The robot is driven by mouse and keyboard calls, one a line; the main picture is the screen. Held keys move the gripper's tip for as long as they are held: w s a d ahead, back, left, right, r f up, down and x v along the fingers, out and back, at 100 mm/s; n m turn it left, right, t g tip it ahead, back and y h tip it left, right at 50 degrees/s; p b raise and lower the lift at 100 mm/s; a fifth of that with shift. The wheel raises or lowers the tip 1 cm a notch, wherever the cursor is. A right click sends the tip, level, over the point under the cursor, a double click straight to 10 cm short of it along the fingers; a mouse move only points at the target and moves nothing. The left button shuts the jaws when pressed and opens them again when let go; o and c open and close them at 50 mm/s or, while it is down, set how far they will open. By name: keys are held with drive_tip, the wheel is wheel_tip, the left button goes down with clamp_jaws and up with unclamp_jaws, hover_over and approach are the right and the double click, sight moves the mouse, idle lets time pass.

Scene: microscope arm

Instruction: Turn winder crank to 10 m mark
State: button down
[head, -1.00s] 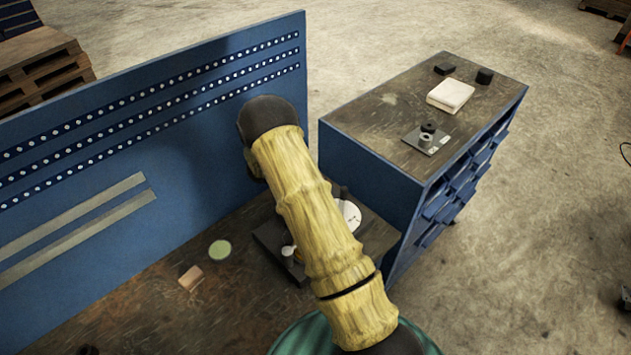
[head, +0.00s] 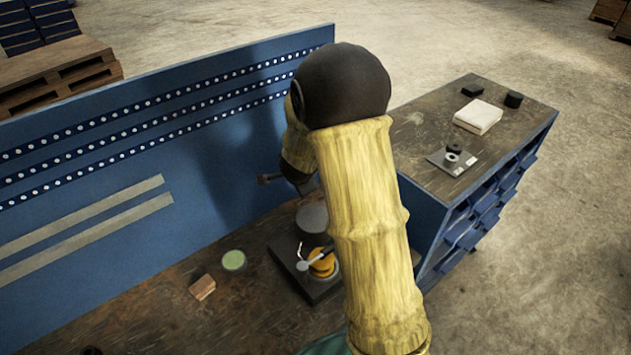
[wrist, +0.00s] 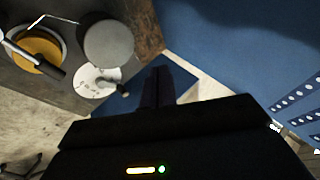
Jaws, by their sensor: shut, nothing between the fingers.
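The winder stands on a dark base (head: 313,290) on the workbench. It has a yellow spool (head: 322,265) and a grey round cylinder (head: 312,218) behind it. A thin metal crank (head: 310,262) lies over the spool. In the wrist view the yellow spool (wrist: 37,45), the crank's dark grip (wrist: 22,53) and the grey cylinder (wrist: 108,42) are at the upper left. A white dial disc (wrist: 92,82) with dark marks, too small to read, sits beside the cylinder. My gripper (wrist: 158,80) is shut and empty, apart from the crank. In the head view my arm hides the dial.
A blue perforated panel (head: 90,190) stands behind the bench (head: 150,305). A wooden block (head: 202,287) and a pale green disc (head: 233,260) lie left of the winder. A blue drawer cabinet (head: 420,215) stands to the right, carrying a white block (head: 478,116) and small dark parts.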

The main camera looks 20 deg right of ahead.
drive_tip(key=s+a+n+g+y+b, duration=0.1)
drive_tip(key=s+n+g, duration=0.1)
drive_tip(key=s+n, duration=0.6)
drive_tip(key=s+a+r+n+g+y+b, duration=0.1)
drive_tip(key=s+n, duration=0.7)
drive_tip(key=s, duration=0.8)
drive_tip(key=shift+s+a+g, duration=0.4)
drive_tip(key=shift+a+g, duration=0.05)
drive_tip(key=shift+g, duration=0.45)
drive_tip(key=shift+w, duration=0.15)
